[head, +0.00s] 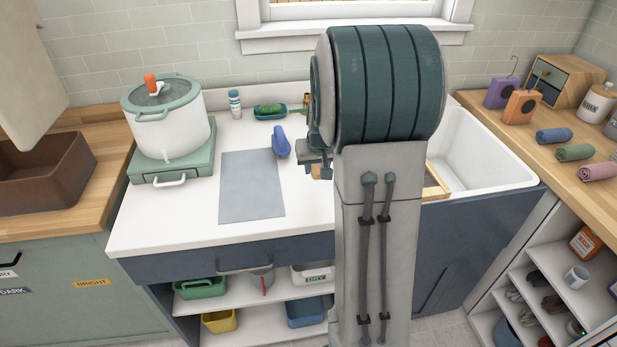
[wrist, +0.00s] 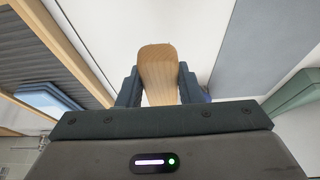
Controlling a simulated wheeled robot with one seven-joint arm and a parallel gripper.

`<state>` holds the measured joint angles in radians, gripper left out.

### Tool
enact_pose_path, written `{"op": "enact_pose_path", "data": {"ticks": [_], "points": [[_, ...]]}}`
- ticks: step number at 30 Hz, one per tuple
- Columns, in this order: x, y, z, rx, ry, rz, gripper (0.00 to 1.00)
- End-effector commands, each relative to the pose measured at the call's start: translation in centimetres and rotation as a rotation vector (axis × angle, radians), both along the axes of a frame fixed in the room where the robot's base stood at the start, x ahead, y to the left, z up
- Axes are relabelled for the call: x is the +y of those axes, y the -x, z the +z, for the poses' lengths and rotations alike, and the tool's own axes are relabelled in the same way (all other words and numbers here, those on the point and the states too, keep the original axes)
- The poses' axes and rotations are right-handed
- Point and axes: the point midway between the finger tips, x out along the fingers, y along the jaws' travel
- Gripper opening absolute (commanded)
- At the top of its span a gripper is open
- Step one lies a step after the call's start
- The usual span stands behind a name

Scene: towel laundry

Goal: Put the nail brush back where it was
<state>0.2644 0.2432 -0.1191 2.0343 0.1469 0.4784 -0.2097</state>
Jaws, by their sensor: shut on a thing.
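My gripper (wrist: 159,88) is shut on a pale wooden piece, which I take to be the nail brush (wrist: 158,66). Its rounded wooden end points away from the palm between the two dark fingers; no bristles show. In the head view my gripper (head: 316,165) is over the white counter, right of the grey mat, and partly hidden by my arm. A small wooden bit of the brush (head: 326,173) shows below the fingers. I cannot tell whether the brush touches the counter.
A blue object (head: 281,142) stands close left of my gripper, by the grey mat (head: 252,190). A white pot (head: 168,115) stands left; the sink (head: 480,150) is right.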

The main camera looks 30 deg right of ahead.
Motion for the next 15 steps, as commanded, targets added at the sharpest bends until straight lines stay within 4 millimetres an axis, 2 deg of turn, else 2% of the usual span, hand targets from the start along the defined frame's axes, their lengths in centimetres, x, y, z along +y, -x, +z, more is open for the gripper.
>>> {"op": "enact_pose_path", "data": {"ticks": [1,5,15], "points": [[0.8,-0.4,-0.4,0.002,0.000,0.004,0.11],[1.7,-0.9,-1.1,-0.001,0.001,0.001,0.11],[1.8,-0.9,-5.0,0.002,-0.001,-0.001,0.11]]}}
